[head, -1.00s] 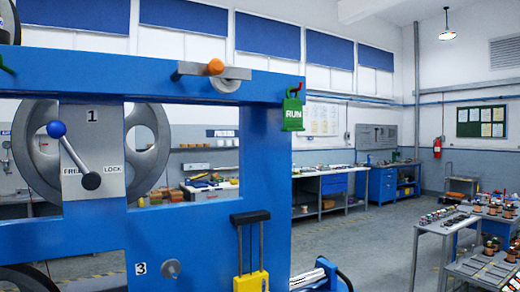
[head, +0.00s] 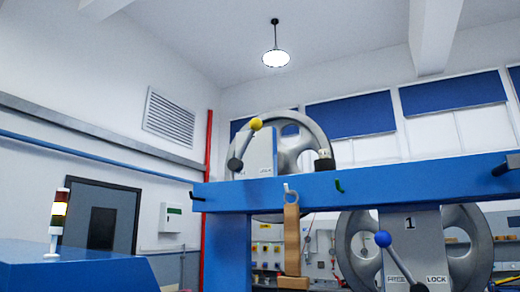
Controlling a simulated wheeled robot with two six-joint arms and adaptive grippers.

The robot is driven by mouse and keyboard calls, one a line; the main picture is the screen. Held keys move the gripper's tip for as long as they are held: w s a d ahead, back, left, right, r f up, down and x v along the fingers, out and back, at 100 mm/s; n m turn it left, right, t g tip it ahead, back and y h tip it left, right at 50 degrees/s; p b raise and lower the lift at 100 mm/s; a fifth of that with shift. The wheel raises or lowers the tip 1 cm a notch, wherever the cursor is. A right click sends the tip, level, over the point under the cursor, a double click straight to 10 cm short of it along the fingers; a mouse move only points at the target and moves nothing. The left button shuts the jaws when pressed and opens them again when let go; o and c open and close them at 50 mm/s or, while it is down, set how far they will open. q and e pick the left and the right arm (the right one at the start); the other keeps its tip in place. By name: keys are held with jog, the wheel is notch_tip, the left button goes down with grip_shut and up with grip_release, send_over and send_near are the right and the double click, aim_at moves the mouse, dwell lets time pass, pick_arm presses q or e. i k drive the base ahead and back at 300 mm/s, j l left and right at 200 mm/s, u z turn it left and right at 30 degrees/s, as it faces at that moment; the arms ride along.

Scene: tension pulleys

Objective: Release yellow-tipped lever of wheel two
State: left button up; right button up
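The yellow-tipped lever (head: 243,144) is in the upper middle of the head view. It leans up and to the right, with its yellow knob at the upper end. It sits in front of a light plate (head: 262,153) on a grey spoked wheel (head: 318,143). This wheel stands above the blue beam (head: 400,176), which hides part of its lower half. I cannot read a number on its plate, and the small lettering near the lever's base is unclear. Neither gripper is in view.
Below right is another wheel (head: 474,240), its plate marked 1, with a blue-tipped lever (head: 400,262) leaning up-left. A wooden piece (head: 292,240) hangs from a pale hook on the beam. A signal light (head: 58,220) stands on a blue surface (head: 90,268) at left.

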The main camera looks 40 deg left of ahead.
aim_at(235, 165)
jog(key=u, duration=1.5)
jog(key=k+l+u, duration=0.25)
jog(key=l, duration=0.15)
